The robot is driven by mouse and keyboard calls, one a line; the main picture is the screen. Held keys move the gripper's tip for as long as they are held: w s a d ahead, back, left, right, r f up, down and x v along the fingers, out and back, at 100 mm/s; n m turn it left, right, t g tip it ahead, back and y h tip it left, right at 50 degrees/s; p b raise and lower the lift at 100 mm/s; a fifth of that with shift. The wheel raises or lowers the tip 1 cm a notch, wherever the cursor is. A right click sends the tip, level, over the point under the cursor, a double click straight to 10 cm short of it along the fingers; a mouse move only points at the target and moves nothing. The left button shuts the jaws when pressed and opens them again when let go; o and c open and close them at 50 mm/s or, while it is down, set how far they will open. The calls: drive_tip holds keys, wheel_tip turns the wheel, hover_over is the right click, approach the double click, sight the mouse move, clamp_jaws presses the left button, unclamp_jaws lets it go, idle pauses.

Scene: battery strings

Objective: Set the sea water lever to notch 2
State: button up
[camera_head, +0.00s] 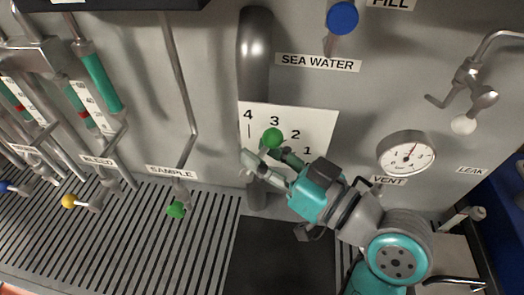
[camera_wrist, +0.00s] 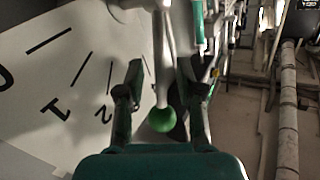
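The sea water lever ends in a green ball knob (camera_head: 272,137), in front of the white notch plate (camera_head: 318,122) marked 4, 3, 2, 1. In the head view the knob appears just under the 3, left of the 2. My gripper (camera_head: 266,155) reaches in from the lower right, fingers around the knob. In the wrist view the grey lever rod (camera_wrist: 162,50) and its green knob (camera_wrist: 162,119) lie between the two dark fingers of my gripper (camera_wrist: 160,88). The fingers are open, with gaps on both sides. The lever's exact notch cannot be told.
The SEA WATER label (camera_head: 318,63) is above the plate, on a thick vertical pipe's right. A VENT gauge (camera_head: 406,153) and a white-knobbed lever (camera_head: 464,124) stand right. A green SAMPLE knob (camera_head: 176,209) and a yellow knob (camera_head: 69,201) are left, above a slotted grating (camera_head: 130,245).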

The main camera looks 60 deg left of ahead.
drive_tip(key=shift+s+a, duration=0.1)
drive_tip(key=shift+a, duration=0.1)
clamp_jaws()
drive_tip(key=shift+w+d+f+m+g+y, duration=0.15)
drive_tip(key=shift+w+d+f+m+y, duration=0.25)
drive_tip(key=shift+m+y, duration=0.45)
drive_tip(key=shift+w+d+f+m+g+y, duration=0.15)
drive_tip(key=shift+w+d+f+m+y, duration=0.3)
drive_tip(key=shift+y, duration=0.6)
drive_tip(key=shift+a, duration=0.15)
unclamp_jaws()
drive_tip(key=shift+r, duration=0.1)
